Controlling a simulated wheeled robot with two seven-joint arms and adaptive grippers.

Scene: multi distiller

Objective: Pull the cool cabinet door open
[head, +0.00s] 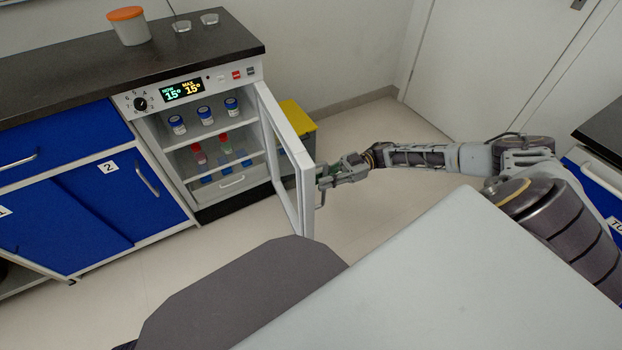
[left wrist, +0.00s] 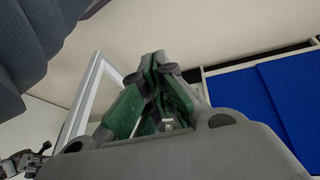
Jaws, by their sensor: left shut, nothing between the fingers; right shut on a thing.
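The cool cabinet (head: 215,160) stands under the dark counter, with its inside open to view. Its white-framed door (head: 287,160) is swung well out from the body, toward me and to the right. My right gripper (head: 322,176) is at the door's outer edge and shut on the door's handle, which is mostly hidden by the fingers. My left gripper (left wrist: 158,80) shows in the left wrist view, shut and empty, apart from the door. A white frame, apparently the door (left wrist: 88,95), shows behind it there.
Several blue-capped jars (head: 204,115) and red-capped bottles (head: 198,152) stand on the cabinet shelves. Blue cupboards (head: 90,200) are at the left. A yellow-lidded bin (head: 298,120) stands behind the door. The floor (head: 400,125) behind my right arm is clear.

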